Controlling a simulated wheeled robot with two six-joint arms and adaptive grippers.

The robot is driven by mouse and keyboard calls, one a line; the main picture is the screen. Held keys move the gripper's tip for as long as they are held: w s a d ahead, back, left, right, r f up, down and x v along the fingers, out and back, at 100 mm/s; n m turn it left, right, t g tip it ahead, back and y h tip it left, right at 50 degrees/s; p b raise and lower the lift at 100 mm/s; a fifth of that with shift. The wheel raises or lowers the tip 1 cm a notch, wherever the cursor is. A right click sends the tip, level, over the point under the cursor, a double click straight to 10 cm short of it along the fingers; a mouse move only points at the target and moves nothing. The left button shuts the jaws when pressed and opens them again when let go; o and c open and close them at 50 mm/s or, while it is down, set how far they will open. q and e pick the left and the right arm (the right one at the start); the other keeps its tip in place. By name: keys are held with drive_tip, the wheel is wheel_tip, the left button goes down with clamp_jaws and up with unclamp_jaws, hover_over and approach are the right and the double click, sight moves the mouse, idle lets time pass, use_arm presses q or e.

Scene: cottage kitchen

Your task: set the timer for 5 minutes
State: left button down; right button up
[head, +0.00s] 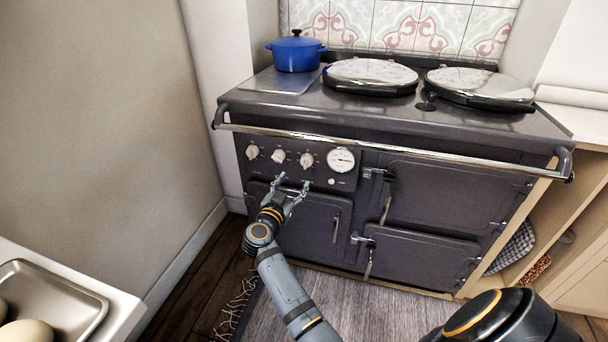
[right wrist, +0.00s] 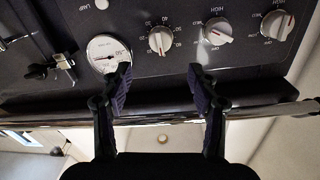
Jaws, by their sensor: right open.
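The timer knob (head: 306,160) is a round pale knob on the stove's dark control panel, just left of the white gauge. In the right wrist view the timer knob (right wrist: 160,40) shows a minute scale around it and a red mark on its bar; the exact setting is too small to read. My right gripper (head: 293,182) is open and empty in front of the panel, a little below the knob row. In the right wrist view its two fingertips (right wrist: 160,85) are apart, with the timer knob beyond the gap, not touched. My left gripper is out of view.
The white gauge (head: 341,160) sits right of the timer knob, and two more knobs (head: 278,156) sit left of it. A chrome rail (head: 390,149) runs along the stove front above the panel. A blue pot (head: 296,53) stands on top.

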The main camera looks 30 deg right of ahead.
sight(305, 164)
drive_tip(key=b+x, duration=0.1)
drive_tip(key=x, duration=0.5)
drive_tip(key=shift+b, duration=0.4)
drive_tip(key=b+x, duration=0.1)
drive_tip(key=x, duration=0.3)
drive_tip(key=shift+w+d, duration=0.15)
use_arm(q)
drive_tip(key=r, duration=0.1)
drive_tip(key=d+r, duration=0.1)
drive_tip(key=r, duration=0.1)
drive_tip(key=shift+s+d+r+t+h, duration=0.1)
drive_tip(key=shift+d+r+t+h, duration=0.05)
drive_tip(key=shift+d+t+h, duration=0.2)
